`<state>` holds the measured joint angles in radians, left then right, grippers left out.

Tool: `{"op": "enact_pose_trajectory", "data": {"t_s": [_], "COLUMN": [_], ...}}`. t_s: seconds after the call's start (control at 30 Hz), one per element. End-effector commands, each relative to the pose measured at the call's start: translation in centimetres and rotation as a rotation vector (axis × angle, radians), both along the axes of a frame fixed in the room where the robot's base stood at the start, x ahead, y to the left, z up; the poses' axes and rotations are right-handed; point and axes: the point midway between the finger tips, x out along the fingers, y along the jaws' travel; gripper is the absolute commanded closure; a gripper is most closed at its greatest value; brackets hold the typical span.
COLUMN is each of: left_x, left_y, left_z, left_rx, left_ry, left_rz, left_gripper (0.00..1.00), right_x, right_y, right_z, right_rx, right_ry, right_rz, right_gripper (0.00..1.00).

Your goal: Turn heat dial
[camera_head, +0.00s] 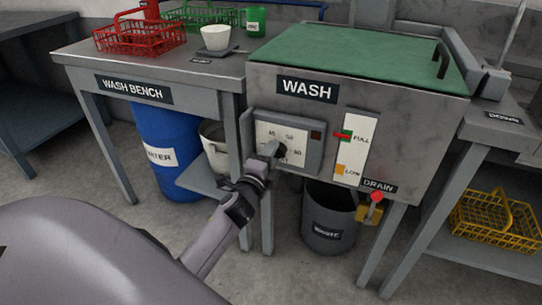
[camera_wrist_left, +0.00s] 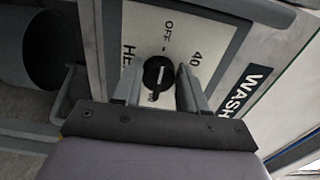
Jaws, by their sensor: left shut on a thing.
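The heat dial (camera_wrist_left: 158,76) is a round black knob with a white bar, on a white plate (camera_wrist_left: 204,27) marked OFF and 40 in the left wrist view. The bar runs roughly up and down in that view, about in line with the OFF label; which end is the pointer I cannot tell. In the head view the dial plate (camera_head: 267,132) is on the front of the grey wash tank (camera_head: 400,130). My left gripper (camera_head: 274,149) is shut on the dial, with a finger on either side; it also shows in the left wrist view (camera_wrist_left: 158,90). My right gripper is out of view.
A level strip (camera_head: 351,150) marked FULL and LOW is right of the dial plate. The red-tipped drain lever (camera_head: 376,197) is lower right. A waste bin (camera_head: 328,225) stands below the tank. The wash bench (camera_head: 190,75) with baskets is on the left.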

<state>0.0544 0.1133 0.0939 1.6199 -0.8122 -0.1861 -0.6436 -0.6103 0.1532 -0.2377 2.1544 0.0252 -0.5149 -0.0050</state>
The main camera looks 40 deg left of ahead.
Motion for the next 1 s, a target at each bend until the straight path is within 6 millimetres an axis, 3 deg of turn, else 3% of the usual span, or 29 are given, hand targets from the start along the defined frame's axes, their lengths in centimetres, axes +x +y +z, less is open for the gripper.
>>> {"op": "enact_pose_trajectory", "data": {"t_s": [0.07, 0.1, 0.17, 0.57, 1.0], "left_x": [0.0, 0.0, 0.0, -0.6, -6.1], "left_y": [0.0, 0.0, 0.0, -0.2, -1.5], "left_z": [-0.1, -0.1, -0.1, 0.0, -0.1], "left_rx": [-0.003, -0.003, -0.003, -0.001, -0.003], "left_ry": [0.001, 0.001, 0.001, 0.001, 0.002], "left_rz": [0.000, 0.000, 0.000, -0.001, 0.001], "left_gripper": [0.88, 0.48, 0.33, 0.33, 0.33], "right_x": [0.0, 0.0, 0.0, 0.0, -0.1], "right_y": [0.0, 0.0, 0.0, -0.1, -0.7], "right_z": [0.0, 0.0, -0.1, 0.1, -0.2], "right_rx": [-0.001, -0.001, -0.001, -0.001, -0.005], "right_ry": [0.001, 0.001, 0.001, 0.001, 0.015], "right_rz": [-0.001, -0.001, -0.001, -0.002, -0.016], "right_gripper": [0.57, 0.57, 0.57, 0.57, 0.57]}}
